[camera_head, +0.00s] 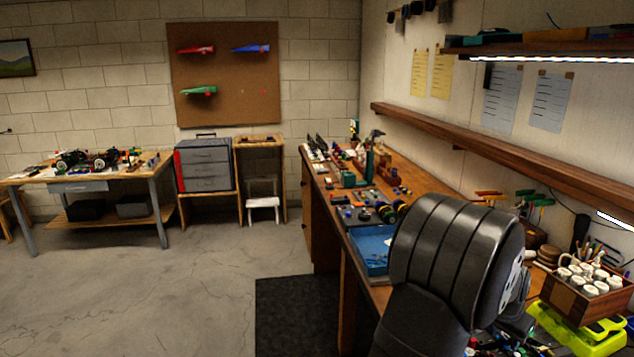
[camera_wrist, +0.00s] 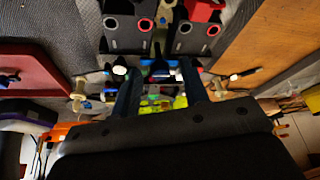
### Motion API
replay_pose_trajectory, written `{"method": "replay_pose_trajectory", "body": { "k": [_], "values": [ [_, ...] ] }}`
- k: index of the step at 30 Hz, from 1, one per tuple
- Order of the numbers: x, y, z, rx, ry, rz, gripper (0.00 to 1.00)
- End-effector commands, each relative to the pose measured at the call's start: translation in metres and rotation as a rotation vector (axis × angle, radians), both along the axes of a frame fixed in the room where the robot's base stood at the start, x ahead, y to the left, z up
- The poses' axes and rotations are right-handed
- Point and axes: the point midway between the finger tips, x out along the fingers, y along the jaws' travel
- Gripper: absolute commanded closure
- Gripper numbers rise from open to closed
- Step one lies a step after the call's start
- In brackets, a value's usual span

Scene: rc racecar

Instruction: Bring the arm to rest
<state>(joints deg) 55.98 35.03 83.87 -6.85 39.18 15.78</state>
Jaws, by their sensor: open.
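My gripper (camera_wrist: 160,82) shows in the wrist view as two dark fingers standing apart. Small blue, green and yellow things show between and beyond them; I see none clearly held. In the head view, a large black ribbed part of my arm fills the lower right foreground. It stands over the front of the wooden workbench (camera_head: 348,222), and my fingers cannot be made out there.
Along the bench are a blue tray (camera_head: 372,246), several tools and small parts, a wooden box of white rolls (camera_head: 590,279) and a yellow-green case (camera_head: 566,336). A shelf (camera_head: 520,158) runs above. Open concrete floor (camera_head: 160,295) lies to the left.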

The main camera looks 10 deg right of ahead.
Motion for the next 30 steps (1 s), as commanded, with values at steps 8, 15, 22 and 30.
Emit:
{"method": "replay_pose_trajectory", "body": {
  "k": [8,15,22,30],
  "values": [
    [-0.0017,-0.0008,-0.0001,0.001,0.000,0.140,0.59],
    [-0.0028,-0.0018,0.0000,0.000,0.000,0.261,0.59],
    [-0.0039,-0.0029,0.0000,0.000,-0.001,0.379,0.59],
    [-0.0046,-0.0041,-0.0002,0.000,-0.001,0.525,0.59]
  ]
}}
